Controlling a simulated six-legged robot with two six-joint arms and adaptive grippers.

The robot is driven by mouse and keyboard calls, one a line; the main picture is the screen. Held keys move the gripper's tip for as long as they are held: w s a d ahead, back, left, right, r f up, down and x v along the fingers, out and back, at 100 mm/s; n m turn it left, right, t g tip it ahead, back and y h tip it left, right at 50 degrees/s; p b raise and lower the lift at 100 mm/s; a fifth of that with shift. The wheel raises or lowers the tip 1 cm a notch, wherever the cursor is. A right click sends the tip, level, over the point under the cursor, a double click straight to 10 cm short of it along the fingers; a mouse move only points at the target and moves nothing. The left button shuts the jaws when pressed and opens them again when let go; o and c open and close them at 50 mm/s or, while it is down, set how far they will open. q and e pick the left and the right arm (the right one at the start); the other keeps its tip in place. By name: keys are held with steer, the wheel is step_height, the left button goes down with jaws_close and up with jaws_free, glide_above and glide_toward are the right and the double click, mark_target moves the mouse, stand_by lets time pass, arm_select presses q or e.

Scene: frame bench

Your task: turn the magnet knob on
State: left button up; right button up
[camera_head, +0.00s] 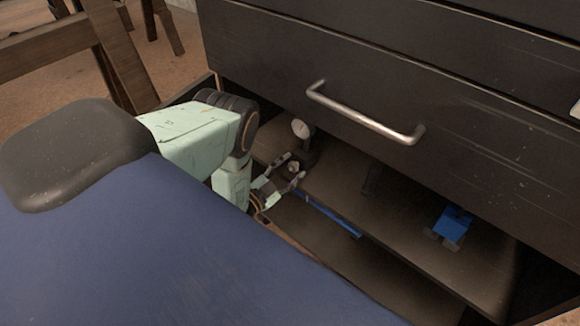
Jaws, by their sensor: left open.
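A dial gauge with a pale round face (302,128) stands on a dark magnet base (306,157) at the left part of the shelf under the drawer. A small pale round spot (293,167) low on the base's near side looks like the magnet knob, but it is too small to tell which way it is turned. My left gripper (291,169) is open. Its two fingertips lie on either side of that spot, and I cannot tell whether they touch it. My right gripper is not in view.
The dark drawer front with a metal handle (365,113) overhangs the shelf (400,215). A blue object (452,226) and a small dark block (372,181) are farther right.

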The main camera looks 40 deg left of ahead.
arm_select(q)
steer(key=s, duration=0.8)
steer(key=shift+a, duration=0.35)
